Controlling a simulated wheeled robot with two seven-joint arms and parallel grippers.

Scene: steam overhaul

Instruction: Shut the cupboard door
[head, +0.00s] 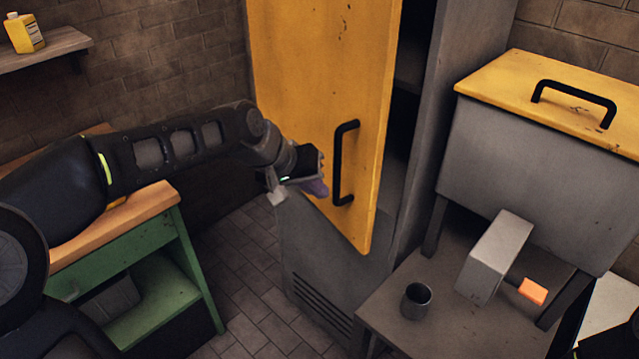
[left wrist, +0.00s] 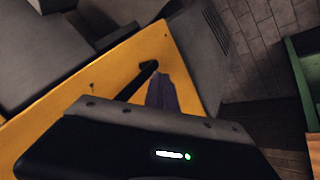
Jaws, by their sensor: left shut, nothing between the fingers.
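The yellow cupboard door (head: 310,110) stands partly open on the grey cupboard (head: 410,190), with a dark gap along its right side. A black bar handle (head: 345,162) is on its outer face near the right edge. My left gripper (head: 318,187) is shut and empty, just left of the handle's lower end and in front of the door. In the left wrist view, the fingers (left wrist: 163,95) lie close to the handle (left wrist: 138,80) over the yellow door (left wrist: 60,125). I cannot tell if they touch the door.
A grey bench (head: 385,325) at right carries a metal cup (head: 416,300), a grey block (head: 495,257) and an orange piece (head: 532,291). Behind them stands a grey box with a yellow lid (head: 480,80). A green workbench (head: 150,245) is at left. Tiled floor (head: 250,280) lies between.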

